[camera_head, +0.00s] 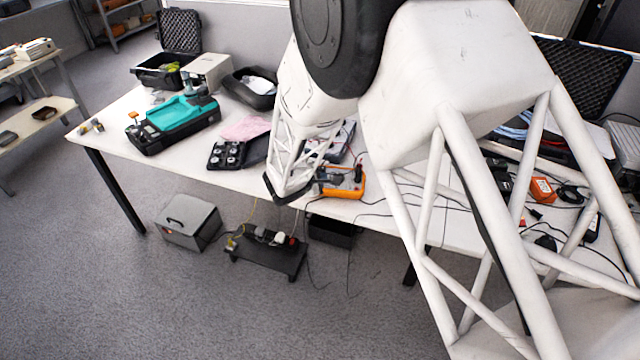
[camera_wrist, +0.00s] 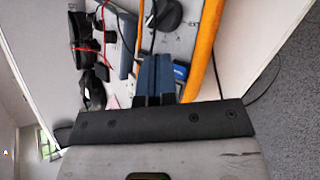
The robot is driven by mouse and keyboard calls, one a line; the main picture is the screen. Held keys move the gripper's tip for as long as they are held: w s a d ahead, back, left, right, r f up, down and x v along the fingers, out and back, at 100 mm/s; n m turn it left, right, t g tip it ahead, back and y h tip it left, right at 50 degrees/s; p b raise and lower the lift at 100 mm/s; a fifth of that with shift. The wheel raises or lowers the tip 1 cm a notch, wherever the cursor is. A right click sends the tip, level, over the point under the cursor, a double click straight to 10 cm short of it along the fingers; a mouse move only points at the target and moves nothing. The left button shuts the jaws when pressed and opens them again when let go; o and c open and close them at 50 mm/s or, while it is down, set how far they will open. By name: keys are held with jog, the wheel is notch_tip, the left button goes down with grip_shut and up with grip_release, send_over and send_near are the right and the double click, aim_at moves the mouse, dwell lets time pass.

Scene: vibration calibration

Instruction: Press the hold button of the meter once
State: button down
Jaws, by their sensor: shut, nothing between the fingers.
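The meter is an orange-edged case with a pale face (camera_head: 355,190), near the front edge of the white table in the head view. In the wrist view its orange rim (camera_wrist: 206,42) runs down the right of centre. A dark round part (camera_wrist: 166,14) sits at the top, and a small blue patch, perhaps a display (camera_wrist: 181,72), lies near the fingers. My gripper (camera_wrist: 154,60) is shut and empty, with its fingers over the meter's face. In the head view my gripper (camera_head: 325,179) is partly hidden by my arm. I cannot make out the hold button or tell whether the fingertips touch the meter.
Dark leads run from the meter across the table (camera_head: 225,195). A teal-and-black device (camera_head: 180,118), a black case (camera_head: 165,70) and a block with round knobs (camera_head: 228,155) stand to the left. An orange device (camera_head: 542,190) lies among cables to the right.

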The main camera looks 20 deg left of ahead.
jog(key=shift+f, duration=0.2)
jog(key=shift+w+f, duration=0.1)
jog(key=shift+f, duration=0.15)
jog(key=shift+w+f, duration=0.1)
jog(key=shift+f, duration=0.25)
dwell(1.2)
jog(key=shift+r, duration=0.1)
jog(key=shift+s+r, duration=0.25)
jog(key=shift+r, duration=0.45)
jog(key=shift+r, duration=0.1)
jog(key=shift+s+d+r, duration=0.1)
jog(key=shift+s+r, duration=0.1)
jog(key=shift+r, duration=0.55)
jog(key=shift+s+a+r, duration=0.1)
jog(key=shift+s+r, duration=0.1)
jog(key=shift+r, duration=0.6)
jog(key=shift+s+d+r, duration=0.1)
jog(key=shift+s+r, duration=0.1)
jog(key=shift+r, duration=0.55)
